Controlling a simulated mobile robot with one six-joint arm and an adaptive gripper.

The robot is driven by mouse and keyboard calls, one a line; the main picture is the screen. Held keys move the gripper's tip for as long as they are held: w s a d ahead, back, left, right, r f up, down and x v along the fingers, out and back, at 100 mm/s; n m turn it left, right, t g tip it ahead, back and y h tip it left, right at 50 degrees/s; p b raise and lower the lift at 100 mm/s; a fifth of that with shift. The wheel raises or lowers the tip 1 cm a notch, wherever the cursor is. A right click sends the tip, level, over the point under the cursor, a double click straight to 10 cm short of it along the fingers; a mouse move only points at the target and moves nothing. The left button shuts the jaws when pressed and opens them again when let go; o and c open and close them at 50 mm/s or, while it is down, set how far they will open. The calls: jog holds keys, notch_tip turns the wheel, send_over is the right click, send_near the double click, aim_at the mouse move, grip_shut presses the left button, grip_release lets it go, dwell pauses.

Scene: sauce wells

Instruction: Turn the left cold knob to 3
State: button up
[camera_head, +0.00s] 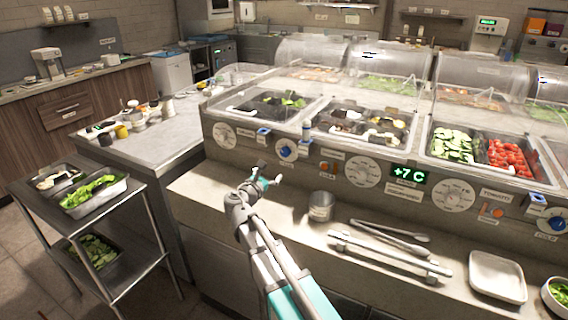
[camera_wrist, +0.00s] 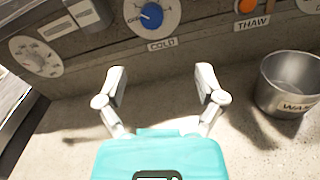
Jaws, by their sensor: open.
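The left cold knob (camera_head: 288,151) is a blue knob on a round dial on the counter's front panel. It also shows in the wrist view at the top, a blue knob (camera_wrist: 152,15) with a white pointer mark, above a label reading COLD (camera_wrist: 162,44). The dial's numbers are too small to read. My gripper (camera_head: 268,178) is open and empty, in front of and below the knob, apart from it. In the wrist view my gripper (camera_wrist: 161,76) has its two pale fingers spread wide, with the knob ahead between them in the picture.
An orange THAW switch (camera_wrist: 247,6) is right of the knob. A white dial (camera_wrist: 36,56) is to its left. A metal cup (camera_head: 321,206) stands on the ledge at right, near tongs (camera_head: 390,236) and a white tray (camera_head: 497,277). Another blue knob (camera_head: 557,224) is far right.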

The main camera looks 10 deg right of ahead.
aim_at(284, 153)
jog(key=shift+w+a+n, duration=0.15)
jog(key=shift+a+n, duration=0.25)
jog(key=shift+a, duration=0.05)
jog(key=shift+w, duration=0.1)
jog(key=x, duration=1.3)
jog(key=shift+w+d+r, duration=0.1)
jog(key=shift+w+r, duration=0.05)
jog(key=shift+w, duration=0.2)
jog(key=c, duration=1.1)
jog(key=shift+c, duration=0.2)
